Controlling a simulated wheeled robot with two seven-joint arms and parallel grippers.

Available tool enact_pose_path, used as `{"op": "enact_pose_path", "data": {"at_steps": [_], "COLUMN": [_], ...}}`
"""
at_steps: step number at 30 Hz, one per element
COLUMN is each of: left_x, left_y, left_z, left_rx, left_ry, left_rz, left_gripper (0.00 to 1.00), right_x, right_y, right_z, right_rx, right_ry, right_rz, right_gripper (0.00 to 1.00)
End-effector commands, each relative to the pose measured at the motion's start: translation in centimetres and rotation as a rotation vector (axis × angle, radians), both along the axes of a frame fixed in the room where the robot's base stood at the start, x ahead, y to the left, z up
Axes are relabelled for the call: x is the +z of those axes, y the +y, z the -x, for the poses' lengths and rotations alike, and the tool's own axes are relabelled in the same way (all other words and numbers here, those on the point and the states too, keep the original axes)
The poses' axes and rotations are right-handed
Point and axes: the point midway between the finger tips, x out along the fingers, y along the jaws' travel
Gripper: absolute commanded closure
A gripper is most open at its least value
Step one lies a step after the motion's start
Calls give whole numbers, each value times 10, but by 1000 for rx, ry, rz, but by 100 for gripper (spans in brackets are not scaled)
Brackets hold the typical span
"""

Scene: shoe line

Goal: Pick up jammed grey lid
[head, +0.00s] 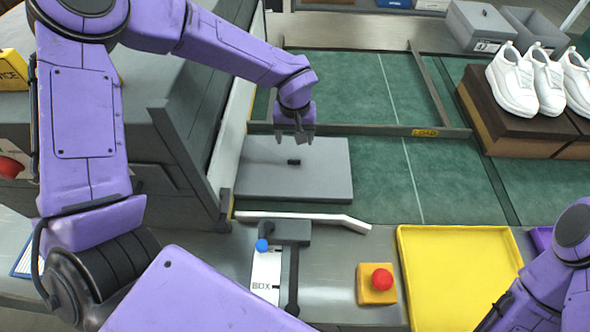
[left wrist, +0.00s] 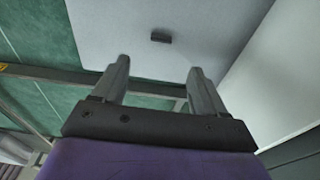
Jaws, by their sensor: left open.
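The grey lid (head: 325,180) lies flat on the green conveyor, beside the frame of the grey machine, with a small dark knob (head: 294,162) on its top. It also shows in the left wrist view (left wrist: 115,35), with the knob (left wrist: 160,37) ahead of the fingers. My left gripper (head: 294,138) is open and empty, above the far part of the lid and apart from the knob. In the left wrist view its two fingers (left wrist: 158,82) are spread wide. The right arm shows at the lower right of the head view, but its gripper is not visible.
A white bent bar (head: 300,217) lies before the lid. A red button (head: 382,279), a yellow tray (head: 455,290) and white shoes (head: 512,82) on a brown box stand to the right.

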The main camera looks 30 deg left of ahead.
Motion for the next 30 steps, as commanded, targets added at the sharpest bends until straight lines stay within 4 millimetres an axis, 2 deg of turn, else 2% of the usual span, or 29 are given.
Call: {"op": "enact_pose_path", "data": {"at_steps": [6,11,18,26,27,29,30], "left_x": [-37,-56,-96,-104,-104,-103,-103], "left_y": [2,4,8,9,9,8,8], "left_z": [-3,-6,-10,-12,-12,-12,-12], "left_rx": [-1,-1,-2,0,0,0,0], "left_ry": [4,3,2,-1,-1,-1,0], "left_rz": [-4,-3,-2,0,0,0,0], "left_gripper": [28,28,28,28,34,54,67], "right_x": [2,4,14,14,14,14,14], "right_y": [0,0,0,0,0,0,0], "right_z": [0,0,0,0,0,0,0], "right_rx": [0,0,0,0,0,0,0], "right_ry": [0,-1,-1,-1,-1,0,0], "right_rz": [0,1,1,1,1,0,0], "right_gripper": [100,100,100,100,100,100,100]}}
